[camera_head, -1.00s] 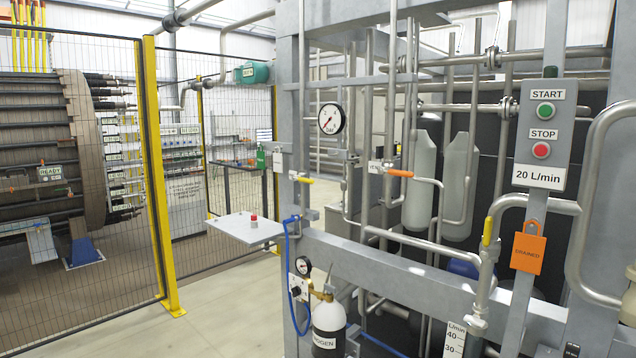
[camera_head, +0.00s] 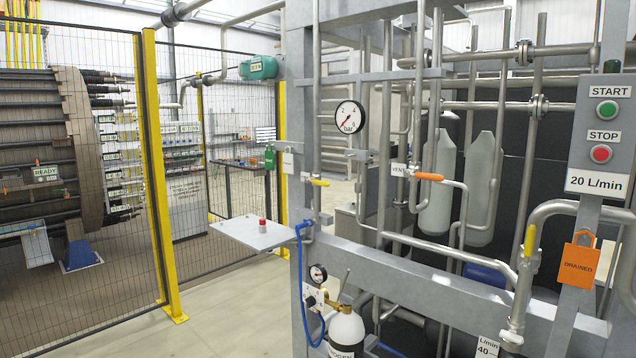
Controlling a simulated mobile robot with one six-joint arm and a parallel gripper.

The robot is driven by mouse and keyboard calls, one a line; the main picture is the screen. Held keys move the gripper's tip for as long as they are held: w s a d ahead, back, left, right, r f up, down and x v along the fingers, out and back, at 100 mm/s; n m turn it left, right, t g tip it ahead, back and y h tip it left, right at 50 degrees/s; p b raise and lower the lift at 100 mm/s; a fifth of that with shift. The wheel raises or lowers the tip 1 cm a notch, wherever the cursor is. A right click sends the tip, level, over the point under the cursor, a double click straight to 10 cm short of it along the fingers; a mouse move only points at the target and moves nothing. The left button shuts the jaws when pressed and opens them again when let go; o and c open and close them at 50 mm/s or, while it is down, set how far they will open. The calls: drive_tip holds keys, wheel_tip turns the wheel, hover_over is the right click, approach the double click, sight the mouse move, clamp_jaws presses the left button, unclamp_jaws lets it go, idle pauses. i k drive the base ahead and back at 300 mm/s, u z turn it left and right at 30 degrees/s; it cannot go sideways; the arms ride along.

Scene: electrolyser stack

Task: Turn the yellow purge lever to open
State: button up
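A small yellow lever (camera_head: 319,183) lies roughly level on a thin upright pipe below the pressure gauge. Above the blue hose's upper end. A second yellow handle (camera_head: 530,240) stands upright on the thick pipe at the right. I can read no purge label by either one, so I cannot tell from labels which is the purge lever. My gripper is in no part of the view.
An orange lever (camera_head: 430,178) sits by a VENT label (camera_head: 398,170). A blue hose (camera_head: 299,275) runs to the nitrogen bottle (camera_head: 346,330). A small shelf (camera_head: 250,235) holds a red-topped item. A mesh fence (camera_head: 95,250) stands left; floor before it is clear.

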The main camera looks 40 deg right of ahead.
sight(307, 180)
drive_tip(key=z, duration=0.2)
drive_tip(key=i, duration=1.35)
drive_tip(key=u, duration=0.15)
